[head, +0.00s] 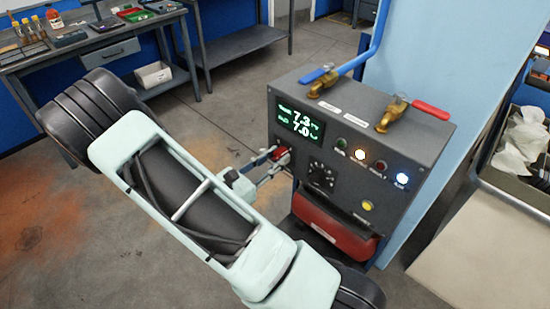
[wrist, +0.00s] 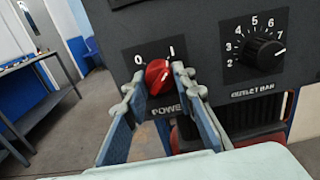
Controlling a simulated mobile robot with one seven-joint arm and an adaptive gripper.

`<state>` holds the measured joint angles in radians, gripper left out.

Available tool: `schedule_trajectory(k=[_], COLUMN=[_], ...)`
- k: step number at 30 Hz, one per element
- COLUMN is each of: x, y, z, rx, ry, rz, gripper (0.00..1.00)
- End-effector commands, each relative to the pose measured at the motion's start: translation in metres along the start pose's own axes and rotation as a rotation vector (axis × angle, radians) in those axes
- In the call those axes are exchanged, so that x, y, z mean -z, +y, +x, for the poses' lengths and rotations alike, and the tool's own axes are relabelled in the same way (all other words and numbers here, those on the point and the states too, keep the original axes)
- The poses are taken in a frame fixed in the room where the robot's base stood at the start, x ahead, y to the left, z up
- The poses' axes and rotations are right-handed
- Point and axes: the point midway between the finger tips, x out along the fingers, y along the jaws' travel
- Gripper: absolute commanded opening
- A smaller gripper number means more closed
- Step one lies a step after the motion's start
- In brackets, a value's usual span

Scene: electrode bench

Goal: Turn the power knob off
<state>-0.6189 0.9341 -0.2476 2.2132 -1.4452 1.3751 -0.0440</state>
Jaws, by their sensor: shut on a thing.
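The red power knob (wrist: 158,76) is on the front of a dark grey control box (head: 420,150), between a "0" mark on the left and an "I" mark on the right. Its upper part leans toward the "I" side. In the head view the knob (head: 282,154) is partly covered by my fingers. My gripper (wrist: 160,88) is shut on the knob, one finger on its left side and one on its right. In the head view my gripper (head: 270,163) reaches the panel's left part from the left.
A black outlet dial (wrist: 263,52) sits right of the knob. A lit display (head: 300,123), lamps and a yellow button (head: 367,206) share the panel. Blue (head: 319,75) and red (head: 431,110) valve levers are on top. Open floor lies left.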

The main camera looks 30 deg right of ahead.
Motion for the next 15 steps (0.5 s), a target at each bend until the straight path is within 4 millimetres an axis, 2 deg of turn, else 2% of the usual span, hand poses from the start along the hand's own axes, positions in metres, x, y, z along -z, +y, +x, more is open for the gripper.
schedule_trajectory(k=[8, 15], x=[-0.0032, -0.0048], y=[-0.0003, -0.0008], z=[-0.0002, -0.0002], rx=[0.000, 0.000], ry=[-0.001, -0.001], rz=[-0.110, -0.309], gripper=[0.00, 0.00])
